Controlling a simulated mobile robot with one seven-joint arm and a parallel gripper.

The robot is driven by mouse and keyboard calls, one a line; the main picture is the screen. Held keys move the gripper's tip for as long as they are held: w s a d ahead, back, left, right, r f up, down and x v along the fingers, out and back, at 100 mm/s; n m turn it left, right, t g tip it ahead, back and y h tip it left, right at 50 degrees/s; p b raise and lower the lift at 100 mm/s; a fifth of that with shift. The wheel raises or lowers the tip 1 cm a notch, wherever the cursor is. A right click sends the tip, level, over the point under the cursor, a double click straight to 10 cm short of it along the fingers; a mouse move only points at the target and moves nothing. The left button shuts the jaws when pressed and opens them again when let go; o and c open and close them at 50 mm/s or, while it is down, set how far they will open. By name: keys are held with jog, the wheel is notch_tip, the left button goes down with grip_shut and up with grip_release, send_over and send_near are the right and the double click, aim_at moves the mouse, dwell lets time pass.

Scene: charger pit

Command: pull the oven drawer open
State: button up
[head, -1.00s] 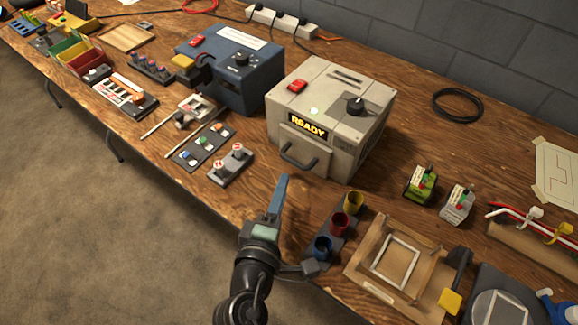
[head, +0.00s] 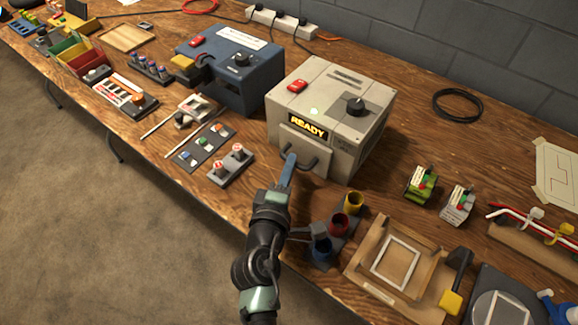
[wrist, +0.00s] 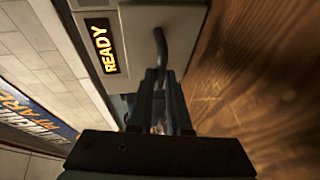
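The oven is a cream metal box (head: 345,95) with a lit READY display (head: 308,127); the display also shows in the wrist view (wrist: 101,47). Its drawer front (head: 300,146) sits flush low on the front face, with a dark bar handle (head: 312,164). In the wrist view the handle (wrist: 160,45) runs down to my fingertips. My gripper (head: 290,160) is at the handle's left part in the head view. In the wrist view the fingers (wrist: 162,75) stand close together with a narrow gap, the handle's end at their tips. Whether they grip it is unclear.
A colour cup rack (head: 338,226) stands right of my arm near the table edge, close to it. A two-knob block (head: 230,162) lies left of the handle. A wooden frame tray (head: 400,262) is at the right. Some bare tabletop lies before the oven.

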grip_shut()
dwell(1.1)
